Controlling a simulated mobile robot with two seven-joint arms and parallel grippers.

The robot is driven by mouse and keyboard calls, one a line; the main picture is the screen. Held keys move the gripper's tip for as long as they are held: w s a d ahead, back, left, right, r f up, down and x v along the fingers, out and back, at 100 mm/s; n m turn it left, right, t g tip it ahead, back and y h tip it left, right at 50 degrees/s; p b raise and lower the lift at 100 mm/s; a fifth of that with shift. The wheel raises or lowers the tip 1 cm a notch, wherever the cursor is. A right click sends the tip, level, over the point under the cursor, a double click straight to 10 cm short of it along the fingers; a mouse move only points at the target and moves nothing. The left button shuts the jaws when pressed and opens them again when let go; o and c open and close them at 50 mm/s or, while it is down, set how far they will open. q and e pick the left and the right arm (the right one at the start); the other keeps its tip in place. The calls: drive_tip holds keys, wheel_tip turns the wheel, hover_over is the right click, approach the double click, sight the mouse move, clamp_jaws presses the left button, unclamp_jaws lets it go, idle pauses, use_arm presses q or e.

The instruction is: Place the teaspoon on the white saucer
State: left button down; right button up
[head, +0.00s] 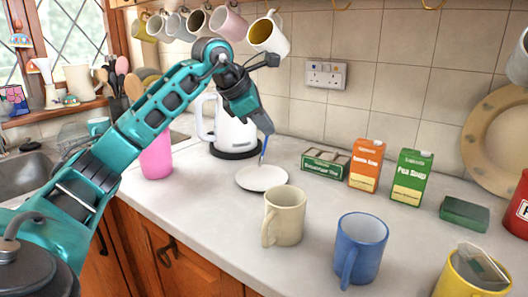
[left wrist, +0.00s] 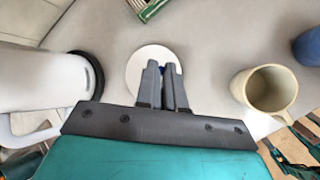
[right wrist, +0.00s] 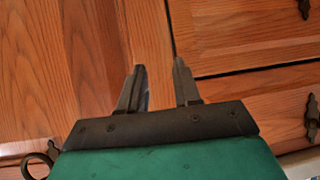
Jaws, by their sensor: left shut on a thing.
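The white saucer (head: 258,180) lies flat on the worktop, in front of the kettle. It also shows beneath my left gripper in the left wrist view (left wrist: 146,56). My left gripper (head: 268,132) is above the saucer, pointing down, shut on the teaspoon (head: 264,152). Only a thin blue part of the teaspoon shows, hanging below the fingertips toward the saucer. I cannot tell whether its lower end touches the saucer. In the left wrist view the fingers hide most of it. My right gripper (right wrist: 160,70) is open and empty, facing wooden cupboard fronts.
A cream mug (head: 286,218) stands just in front of the saucer, and a blue mug (head: 360,246) to its right. A white kettle (head: 236,134) is behind, and a pink cup (head: 156,158) is left. Boxes, including a green soup carton (head: 411,178), stand to the right.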

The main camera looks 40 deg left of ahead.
use_arm(q)
wheel_tip(320, 180, down, 5)
drive_tip(key=shift+f+b, duration=0.1)
drive_tip(key=shift+b, duration=0.7)
drive_tip(key=c, duration=1.2)
unclamp_jaws()
drive_tip(key=shift+c, duration=0.2)
use_arm(e)
drive_tip(key=shift+w+a+f, duration=0.15)
drive_tip(key=shift+w+a, duration=0.15)
use_arm(q)
drive_tip(key=p+v, duration=0.1)
drive_tip(key=v, duration=1.1)
drive_tip(key=shift+r, duration=0.3)
use_arm(e)
drive_tip(key=shift+s+d, duration=0.2)
drive_tip(key=shift+s, duration=0.05)
